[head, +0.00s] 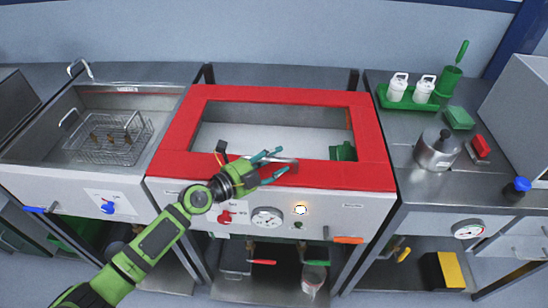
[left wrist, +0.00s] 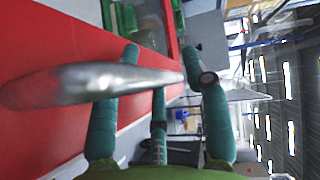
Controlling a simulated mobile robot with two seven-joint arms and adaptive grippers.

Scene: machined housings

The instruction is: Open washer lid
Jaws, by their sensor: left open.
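The washer has a red lid (head: 230,95), a wide frame lying flat over the top of its white-fronted cabinet. Through its middle I see a pale tank interior and a green item (head: 343,151). A silver bar handle (head: 286,162) is at the lid's front edge; it also crosses the left wrist view (left wrist: 80,82). My left gripper (head: 272,165) is open at this handle. In the left wrist view its teal fingers (left wrist: 160,72) are spread, with the bar passing across them; whether they touch it I cannot tell. My right gripper is not in view.
A sink with a wire basket (head: 110,138) stands left. The right counter holds a green tray (head: 408,101) with white bottles, a steel pot (head: 437,150) and a red block. The washer front has a gauge (head: 267,217), a red knob (head: 225,217) and a lit button (head: 300,210).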

